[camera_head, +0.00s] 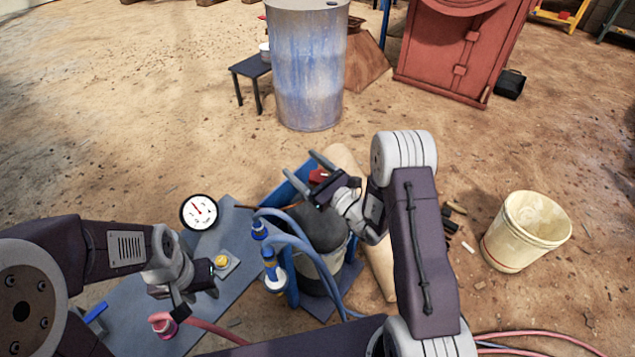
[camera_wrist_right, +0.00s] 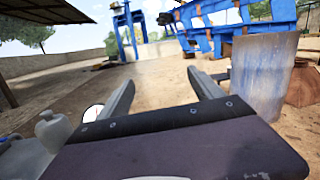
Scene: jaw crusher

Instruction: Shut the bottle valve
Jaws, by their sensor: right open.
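A dark grey rounded bottle top (camera_head: 322,228) stands in the middle of the head view, among blue hoses and partly covered by my right gripper. A small red part (camera_head: 318,176), possibly the bottle valve, shows just beside the right fingers; its contact with the bottle is hidden. My right gripper (camera_head: 304,169) is above the bottle with its fingers spread. In the right wrist view its two fingers (camera_wrist_right: 160,88) are wide apart with nothing between them; no valve shows there. My left gripper (camera_head: 198,298) is over the blue-grey bench, left of the bottle; its finger gap is unclear.
A round gauge (camera_head: 199,211) and a yellow button (camera_head: 221,261) are by the bench (camera_head: 140,312). Blue hoses (camera_head: 292,243) run close to the bottle. A cream bucket (camera_head: 525,232) stands right and a metal drum (camera_head: 308,70) behind. Open dirt lies between.

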